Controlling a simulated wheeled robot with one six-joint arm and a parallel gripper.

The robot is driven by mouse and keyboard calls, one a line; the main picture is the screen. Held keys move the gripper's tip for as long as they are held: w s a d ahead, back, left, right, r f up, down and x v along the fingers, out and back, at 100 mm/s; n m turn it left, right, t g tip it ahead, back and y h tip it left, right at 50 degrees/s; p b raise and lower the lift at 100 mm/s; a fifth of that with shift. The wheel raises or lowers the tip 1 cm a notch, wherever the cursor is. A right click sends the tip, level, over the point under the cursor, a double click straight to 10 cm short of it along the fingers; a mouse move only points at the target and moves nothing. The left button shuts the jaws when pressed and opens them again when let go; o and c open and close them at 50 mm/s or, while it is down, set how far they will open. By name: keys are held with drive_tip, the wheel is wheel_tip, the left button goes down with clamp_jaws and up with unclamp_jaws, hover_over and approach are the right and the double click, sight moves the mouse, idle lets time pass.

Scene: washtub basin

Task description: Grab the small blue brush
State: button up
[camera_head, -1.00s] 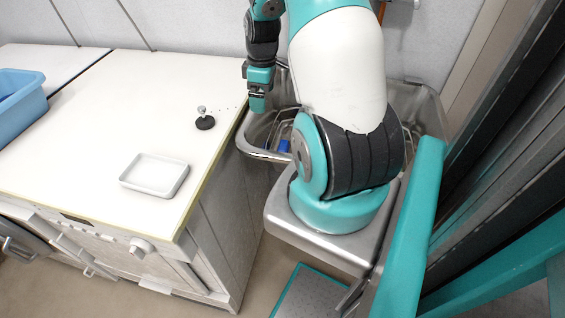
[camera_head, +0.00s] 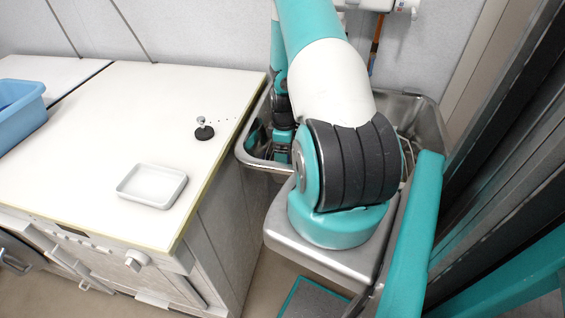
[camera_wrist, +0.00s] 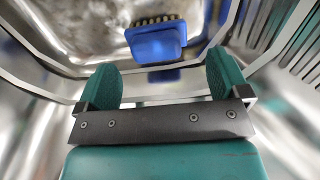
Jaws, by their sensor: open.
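The small blue brush (camera_wrist: 157,45) lies in the metal basin, with tan bristles along its far edge. In the wrist view it is ahead of my gripper (camera_wrist: 164,82), roughly in line with the gap between the fingers and apart from them. My gripper is open, with its two green fingers spread and nothing between them. In the head view my gripper (camera_head: 282,155) is down at the left part of the basin, and the brush cannot be made out there behind my arm.
The metal basin (camera_head: 425,108) has a raised rim, and wire rack bars (camera_wrist: 285,35) run near my gripper. Left of it is a white counter (camera_head: 90,120) with a white tray (camera_head: 152,185), a black stopper (camera_head: 204,131) and a blue tub (camera_head: 22,105).

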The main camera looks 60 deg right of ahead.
drive_tip(key=f, duration=0.4)
drive_tip(key=shift+d+f, duration=0.35)
drive_tip(key=shift+f, duration=0.05)
drive_tip(key=c, duration=1)
drive_tip(key=shift+c, duration=0.2)
drive_tip(key=shift+r, duration=0.15)
